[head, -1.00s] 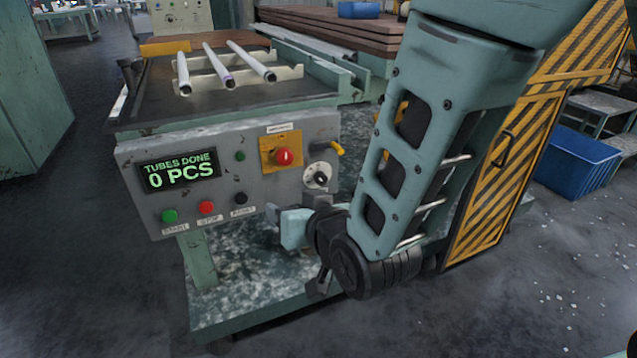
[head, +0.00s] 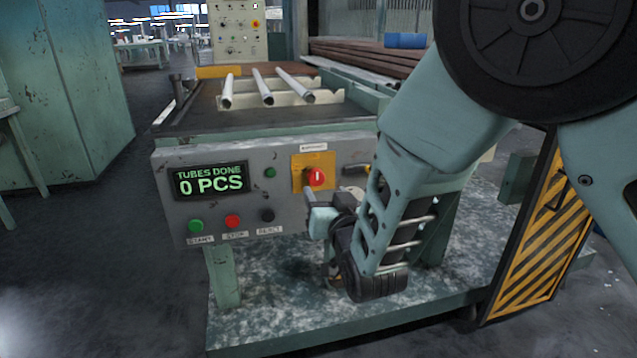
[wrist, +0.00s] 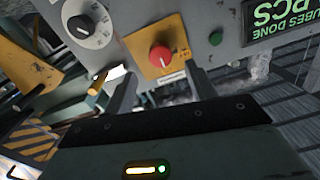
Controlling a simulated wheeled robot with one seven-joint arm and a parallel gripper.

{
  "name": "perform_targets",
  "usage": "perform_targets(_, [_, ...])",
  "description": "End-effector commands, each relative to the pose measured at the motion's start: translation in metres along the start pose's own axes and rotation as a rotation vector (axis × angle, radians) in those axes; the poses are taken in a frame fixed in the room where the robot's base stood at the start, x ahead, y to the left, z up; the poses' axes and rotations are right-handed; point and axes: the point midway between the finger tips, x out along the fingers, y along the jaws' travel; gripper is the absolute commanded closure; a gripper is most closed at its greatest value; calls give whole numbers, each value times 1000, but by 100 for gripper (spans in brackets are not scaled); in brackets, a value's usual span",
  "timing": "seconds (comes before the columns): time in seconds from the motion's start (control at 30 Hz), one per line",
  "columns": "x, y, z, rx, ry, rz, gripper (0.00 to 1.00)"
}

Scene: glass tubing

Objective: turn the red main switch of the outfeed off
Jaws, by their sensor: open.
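The red main switch (head: 316,178) is a round red knob on a yellow plate (head: 299,166) on the front of the grey control panel (head: 170,215). A pale upright mark shows on its face. In the wrist view the red knob (wrist: 160,57) lies ahead, between the lines of my two fingers. My gripper (head: 318,207) is open and empty, just below the switch in the head view. In the wrist view my gripper (wrist: 163,90) has its fingers spread, one either side of the knob's line. I cannot tell whether they touch anything.
A display (head: 208,181) reads "TUBES DONE 0 PCS". Green (head: 196,226), red (head: 233,221) and black (head: 266,215) buttons sit below. Glass tubes (head: 264,88) lie on top.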

Motion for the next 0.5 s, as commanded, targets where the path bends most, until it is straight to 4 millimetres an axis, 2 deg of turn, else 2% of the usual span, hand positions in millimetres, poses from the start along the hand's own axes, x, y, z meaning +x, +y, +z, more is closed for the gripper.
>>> perform_targets(0.03, [11, 1, 0, -1, 3, 1, 44])
perform_targets(0.2, [41, 1, 0, -1, 2, 1, 44])
perform_targets(0.33, [57, 0, 1, 0, 0, 0, 44])
perform_targets(0.5, [66, 0, 0, 0, 0, 0, 44])
